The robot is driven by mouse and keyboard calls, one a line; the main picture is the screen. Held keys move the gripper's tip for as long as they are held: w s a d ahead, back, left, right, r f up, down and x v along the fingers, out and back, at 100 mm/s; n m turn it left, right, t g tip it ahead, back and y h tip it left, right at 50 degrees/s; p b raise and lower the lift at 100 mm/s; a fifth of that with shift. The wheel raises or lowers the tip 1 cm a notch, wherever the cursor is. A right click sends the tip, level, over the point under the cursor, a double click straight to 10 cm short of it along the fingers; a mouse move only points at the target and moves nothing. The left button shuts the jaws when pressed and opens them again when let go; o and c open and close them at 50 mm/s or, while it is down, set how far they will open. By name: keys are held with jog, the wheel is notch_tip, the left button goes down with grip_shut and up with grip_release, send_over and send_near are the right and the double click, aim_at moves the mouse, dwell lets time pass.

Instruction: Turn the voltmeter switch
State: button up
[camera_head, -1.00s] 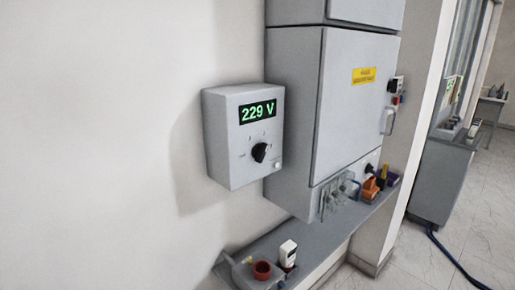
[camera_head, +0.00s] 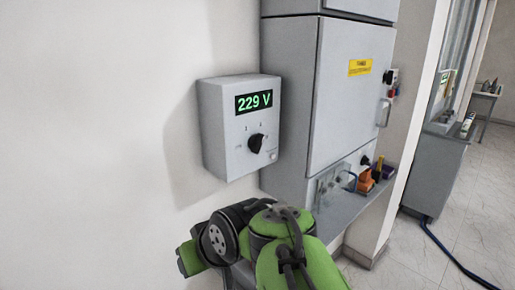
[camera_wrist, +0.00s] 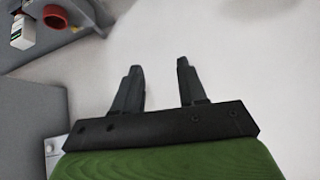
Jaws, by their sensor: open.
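The voltmeter (camera_head: 228,128) is a grey box on the white wall, with a green display reading 229 V. Its black rotary switch (camera_head: 256,143) sits on the front face below the display, with small marks around it. My green and black arm shows at the bottom of the head view, below the voltmeter and apart from it. My gripper (camera_wrist: 158,72) shows in the wrist view, with two dark fingers spread and nothing between them. The switch is not in the wrist view.
A tall grey cabinet (camera_head: 345,100) with a yellow label stands right of the voltmeter. A grey shelf (camera_head: 345,210) runs below it, with an orange item (camera_head: 366,181) on it. The wrist view shows a red cup (camera_wrist: 55,16) and a white bottle (camera_wrist: 22,32).

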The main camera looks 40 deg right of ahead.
jog(key=w+d+r+m+t+y, duration=0.1)
jog(key=w+d+r+m+t, duration=0.1)
jog(key=w+d, duration=0.5)
jog(key=m+t+h+b, duration=0.1)
jog(key=m+t+b, duration=0.15)
jog(key=t, duration=0.55)
send_near(262, 143)
jog(key=w+p, duration=0.1)
jog(key=w, duration=0.3)
jog(key=w+p, duration=0.1)
jog(key=w, duration=0.3)
jog(key=shift+w+a, duration=0.2)
jog(key=shift+w, duration=0.1)
jog(key=shift+c, duration=0.3)
grip_shut()
